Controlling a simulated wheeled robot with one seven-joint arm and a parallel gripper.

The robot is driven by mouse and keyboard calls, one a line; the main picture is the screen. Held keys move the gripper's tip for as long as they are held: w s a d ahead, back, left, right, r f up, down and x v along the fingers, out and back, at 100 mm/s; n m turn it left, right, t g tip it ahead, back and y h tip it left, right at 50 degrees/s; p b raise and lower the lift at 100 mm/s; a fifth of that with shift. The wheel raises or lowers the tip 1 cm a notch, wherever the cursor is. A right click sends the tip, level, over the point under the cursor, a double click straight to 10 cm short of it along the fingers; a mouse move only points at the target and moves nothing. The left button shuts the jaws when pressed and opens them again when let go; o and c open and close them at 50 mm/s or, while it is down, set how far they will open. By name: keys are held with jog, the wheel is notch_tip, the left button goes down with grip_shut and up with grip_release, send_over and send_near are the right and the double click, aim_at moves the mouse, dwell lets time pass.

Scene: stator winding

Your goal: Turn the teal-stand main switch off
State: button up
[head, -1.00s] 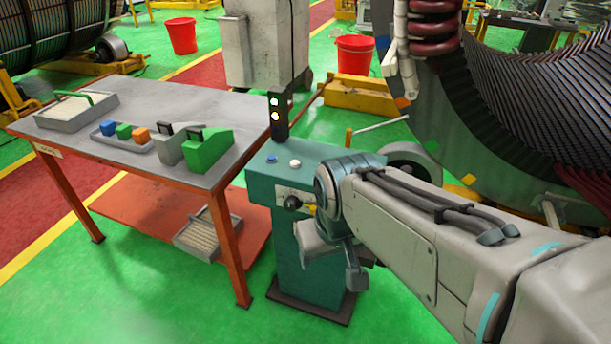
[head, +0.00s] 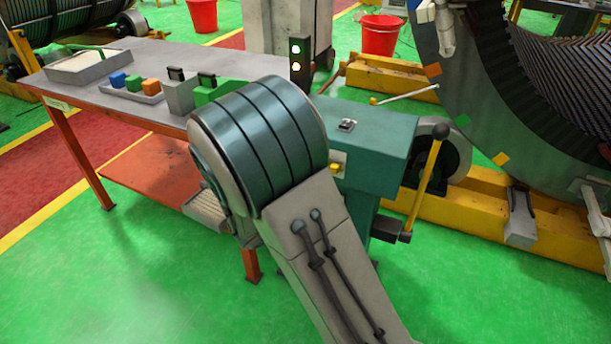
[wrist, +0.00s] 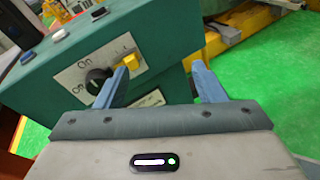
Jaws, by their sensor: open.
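The teal stand (head: 385,140) is right of the table in the head view; my arm hides most of its front. In the wrist view its front (wrist: 160,35) carries a pale switch plate (wrist: 70,77) with an "On" mark. A black rotary knob (wrist: 97,76) sits on the plate, with a yellow piece (wrist: 131,62) to its right. My gripper (wrist: 158,66) is open, with nothing seen between its blue fingers. The left finger overlaps the knob's right edge in the picture; I cannot tell if they touch. The right finger is beyond the stand's right edge in the picture.
The grey table (head: 105,95) with trays and blocks stands left. A yellow-handled lever (head: 427,175) is at the stand's right side. A large stator (head: 490,120) is behind right. Green floor is open in front.

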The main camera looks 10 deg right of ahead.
jog(key=w+a+f+n+t+y+b, duration=0.2)
jog(key=w+a+f+n+t, duration=0.35)
jog(key=a+n, duration=0.2)
jog(key=x, duration=1.2)
jog(key=shift+w+r+b, duration=0.4)
jog(key=shift+r+b, duration=0.05)
jog(key=shift+d+m, duration=0.1)
jog(key=shift+m, duration=0.15)
jog(key=c, duration=1)
